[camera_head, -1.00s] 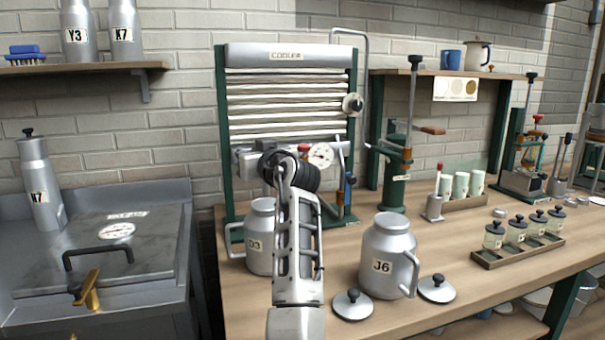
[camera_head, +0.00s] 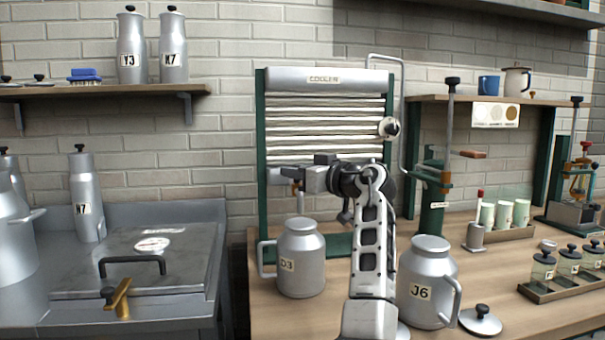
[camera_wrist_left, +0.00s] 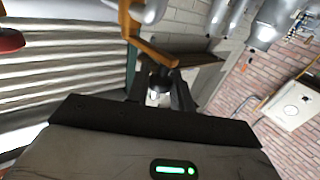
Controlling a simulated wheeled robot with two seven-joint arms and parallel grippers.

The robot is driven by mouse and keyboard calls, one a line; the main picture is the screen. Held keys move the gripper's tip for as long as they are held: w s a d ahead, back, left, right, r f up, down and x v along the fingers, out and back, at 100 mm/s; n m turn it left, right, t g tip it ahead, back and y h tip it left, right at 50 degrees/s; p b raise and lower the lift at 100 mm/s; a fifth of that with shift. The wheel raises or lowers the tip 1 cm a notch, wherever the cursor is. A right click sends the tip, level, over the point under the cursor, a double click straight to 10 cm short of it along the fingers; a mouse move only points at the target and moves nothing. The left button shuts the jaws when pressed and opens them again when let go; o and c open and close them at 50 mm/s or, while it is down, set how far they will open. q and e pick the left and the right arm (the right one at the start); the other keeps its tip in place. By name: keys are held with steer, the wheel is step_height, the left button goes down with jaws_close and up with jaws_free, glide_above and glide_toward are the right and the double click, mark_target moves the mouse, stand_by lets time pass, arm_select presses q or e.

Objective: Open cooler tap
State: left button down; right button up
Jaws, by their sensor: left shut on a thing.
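The cooler (camera_head: 325,132) is a ribbed pale panel in a green frame against the brick wall. My left gripper (camera_head: 288,174) is at its lower left front, jaws pointing left. A small orange-brown tap (camera_head: 297,188) shows just under the jaws, mostly hidden by them. In the left wrist view, the tap's brass-orange handle (camera_wrist_left: 152,50) runs down to the dark fingers (camera_wrist_left: 160,88), which are shut on it; the exact contact is hard to see. My right gripper is in neither view.
Churn D3 (camera_head: 302,262) stands below the gripper, and churn J6 (camera_head: 427,285) stands right of my forearm. A loose lid (camera_head: 481,320) lies by J6. A steel vat with a brass tap (camera_head: 118,299) is at the left.

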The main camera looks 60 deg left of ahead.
arm_select(q)
steer(key=shift+r, duration=0.2)
steer(key=c, duration=1.3)
jaws_free()
steer(key=shift+f, duration=0.1)
steer(key=shift+w+d, duration=0.2)
steer(key=shift+d, duration=0.25)
steer(key=b+v, duration=0.1)
steer(key=v, duration=1.4)
